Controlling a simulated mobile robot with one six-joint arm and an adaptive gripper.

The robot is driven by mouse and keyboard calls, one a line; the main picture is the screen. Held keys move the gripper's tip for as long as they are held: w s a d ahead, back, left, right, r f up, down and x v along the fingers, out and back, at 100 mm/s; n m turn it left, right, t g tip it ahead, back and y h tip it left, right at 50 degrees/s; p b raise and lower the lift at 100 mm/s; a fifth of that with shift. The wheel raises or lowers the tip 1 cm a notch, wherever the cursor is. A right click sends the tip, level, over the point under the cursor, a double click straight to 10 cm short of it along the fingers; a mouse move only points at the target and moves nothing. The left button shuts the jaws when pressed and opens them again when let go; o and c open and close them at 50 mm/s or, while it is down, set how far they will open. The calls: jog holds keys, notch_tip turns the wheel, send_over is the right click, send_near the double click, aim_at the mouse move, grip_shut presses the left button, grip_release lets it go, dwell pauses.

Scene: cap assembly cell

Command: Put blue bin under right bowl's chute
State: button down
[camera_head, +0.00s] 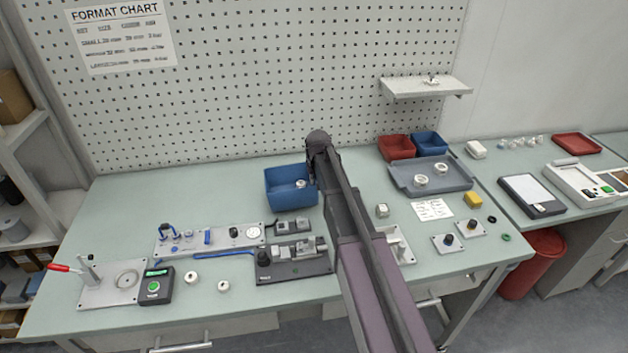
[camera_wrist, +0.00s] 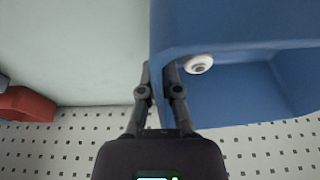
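A blue bin (camera_head: 290,190) stands at the back of the main bench, with a white round part (camera_head: 300,184) inside. In the wrist view the blue bin (camera_wrist: 235,35) fills the upper right, and the white part (camera_wrist: 199,64) shows inside it. My gripper (camera_wrist: 158,68) has its two fingers close together on either side of the bin's side wall, and they look closed on it. In the head view my gripper (camera_head: 313,172) is at the bin's right side, partly hidden by my arm. I cannot make out a bowl with a chute in either view.
A red bin (camera_head: 396,147) and a second blue bin (camera_head: 429,144) stand at the back right, behind a grey tray (camera_head: 403,184) with white round parts. A fixture plate (camera_head: 208,240) is in front of the bin. The bench left of the bin is clear.

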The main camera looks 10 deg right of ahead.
jog(key=shift+r+p, duration=3.2)
jog(key=shift+r, duration=0.45)
